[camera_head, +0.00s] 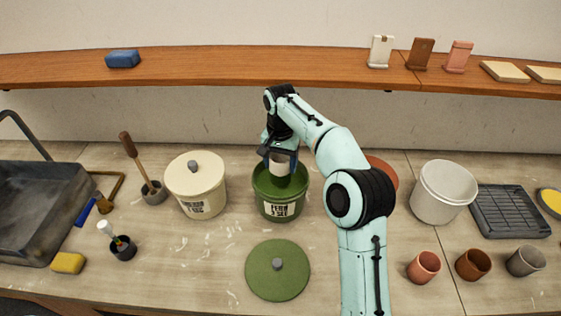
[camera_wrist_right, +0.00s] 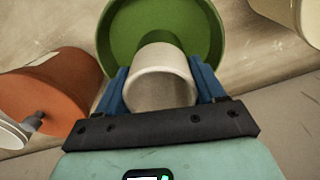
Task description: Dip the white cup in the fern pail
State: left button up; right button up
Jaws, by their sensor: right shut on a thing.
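The fern pail (camera_head: 279,206) is a green pail with a white label, standing open on the counter in the head view. Its green inside (camera_wrist_right: 205,22) shows in the wrist view. The white cup (camera_head: 280,163) is at the pail's mouth, its lower part inside the rim. In the wrist view the cup (camera_wrist_right: 161,80) sits between the blue fingers. My right gripper (camera_head: 279,157) is shut on the cup from above. How deep the cup reaches is hidden. The green lid (camera_head: 278,270) lies in front of the pail. My left gripper is not in view.
A lidded cream pail (camera_head: 195,186) stands close to the left. An orange-brown pail (camera_wrist_right: 50,95) is on the other side, partly behind my arm in the head view. A white pail (camera_head: 442,191) and several small cups stand right. A wooden shelf (camera_head: 220,69) runs behind.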

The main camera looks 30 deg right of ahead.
notch_tip(320, 180, up, 5)
dwell(0.5)
dwell(0.5)
